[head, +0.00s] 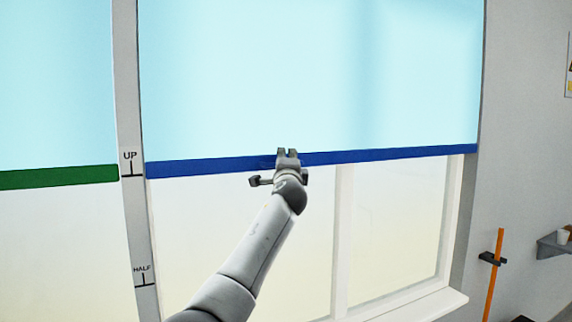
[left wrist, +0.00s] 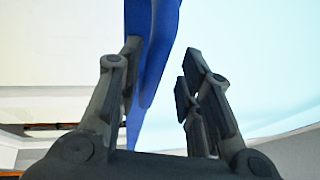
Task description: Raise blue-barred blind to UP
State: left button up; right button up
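The blue bar (head: 390,155) runs along the bottom edge of the right-hand pale blue blind (head: 300,70). Its left end is about level with the UP mark (head: 131,165) on the white post. My left gripper (head: 287,153) is at the bar, left of its middle. In the left wrist view my left gripper (left wrist: 158,75) has its fingers apart, with the blue bar (left wrist: 155,50) passing between or just beyond them, closer to the left finger. A gap shows beside the right finger. Whether a finger touches the bar is unclear. My right gripper is not in view.
A HALF mark (head: 143,275) is lower on the post. A green-barred blind (head: 60,177) hangs to the left at a similar height. Window frames and a sill (head: 420,306) lie below the blue bar. An orange pole (head: 494,275) and a grey shelf (head: 553,246) are at right.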

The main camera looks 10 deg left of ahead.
pick_arm(q)
jog(key=shift+f, duration=0.1)
jog(key=v, duration=1.2)
dwell(0.4)
